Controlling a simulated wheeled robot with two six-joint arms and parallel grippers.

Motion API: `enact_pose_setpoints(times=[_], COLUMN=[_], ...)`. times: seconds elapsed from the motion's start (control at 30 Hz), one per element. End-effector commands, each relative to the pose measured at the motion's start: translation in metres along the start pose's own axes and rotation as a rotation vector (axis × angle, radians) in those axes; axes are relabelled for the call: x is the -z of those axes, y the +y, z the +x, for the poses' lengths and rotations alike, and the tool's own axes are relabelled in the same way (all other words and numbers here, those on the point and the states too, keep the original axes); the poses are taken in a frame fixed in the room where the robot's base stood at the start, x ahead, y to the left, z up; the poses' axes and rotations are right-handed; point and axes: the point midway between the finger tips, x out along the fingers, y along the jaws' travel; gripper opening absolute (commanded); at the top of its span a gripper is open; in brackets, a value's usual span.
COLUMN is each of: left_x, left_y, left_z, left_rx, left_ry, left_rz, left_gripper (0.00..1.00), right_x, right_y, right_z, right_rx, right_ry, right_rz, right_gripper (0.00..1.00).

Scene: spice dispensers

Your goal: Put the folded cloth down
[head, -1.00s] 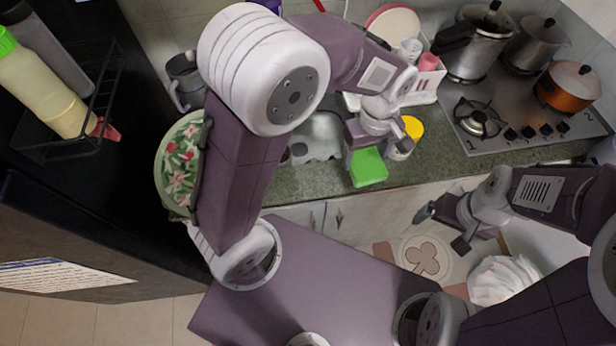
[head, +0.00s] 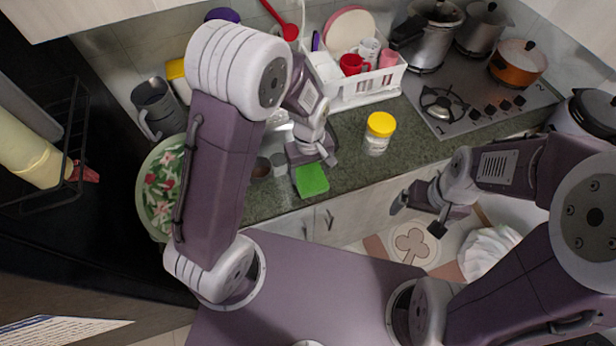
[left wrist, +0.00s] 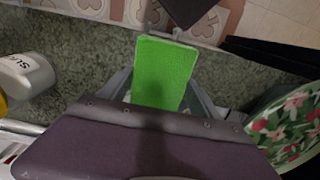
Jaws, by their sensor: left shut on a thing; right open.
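The folded cloth is a bright green flat rectangle (head: 311,180) in the head view, at the front part of the counter. It also shows in the left wrist view (left wrist: 163,75), directly beyond my gripper. My left gripper (head: 316,160) is shut on the cloth. The cloth is over the speckled green counter (head: 350,165); I cannot tell whether it touches the surface. My right gripper (head: 420,212) is open and empty, in front of the counter, above the floor.
A yellow-lidded jar (head: 379,132) stands right of the cloth. A white dish rack (head: 365,88) with mugs is behind it. Small containers sit just left of the cloth. The counter front right of the jar is clear.

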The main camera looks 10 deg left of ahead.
Motion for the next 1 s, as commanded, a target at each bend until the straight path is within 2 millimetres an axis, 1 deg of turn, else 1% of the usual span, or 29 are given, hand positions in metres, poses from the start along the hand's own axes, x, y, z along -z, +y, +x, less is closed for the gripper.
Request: enact_pose_setpoints(times=[0.13,0.17,0.3,0.4,0.63,0.73,0.77,0.8,0.83,1.0], left_x=[0.001,0.001,0.000,0.001,0.001,0.001,0.001,0.001,0.001,0.001], left_y=[-0.003,-0.003,-0.003,-0.003,-0.002,-0.002,-0.002,-0.002,-0.002,-0.002], left_z=[0.004,0.007,0.033,0.041,0.042,0.046,0.046,0.045,0.045,0.045], left_rx=[0.001,0.002,0.004,0.001,0.000,0.000,0.000,0.000,0.000,0.000], left_ry=[-0.001,-0.002,-0.004,-0.001,0.000,0.000,0.000,0.000,0.000,0.000], left_rz=[0.002,0.002,0.001,0.001,0.001,0.001,0.001,0.001,0.001,0.001], left_gripper=[0.32,0.32,0.32,0.32,0.32,0.32,0.75,0.86,0.94,0.94], right_x=[0.000,0.000,0.000,0.000,0.000,0.000,0.000,0.000,0.000,0.000], right_y=[0.000,0.000,0.000,0.000,0.000,0.000,0.000,0.000,0.000,0.000], right_z=[0.000,-0.001,-0.003,-0.003,-0.003,0.000,0.000,-0.001,-0.001,-0.001], right_rx=[0.000,0.000,0.000,0.000,0.000,0.000,0.000,0.000,0.000,0.000], right_ry=[0.000,0.000,0.000,0.000,0.000,0.000,0.000,0.000,0.000,0.000], right_rz=[0.000,0.000,0.000,0.000,0.000,0.000,0.000,0.000,0.000,0.000], right_gripper=[0.94,0.94,0.94,0.94,0.94,0.94,0.94,0.94,0.94,0.94])
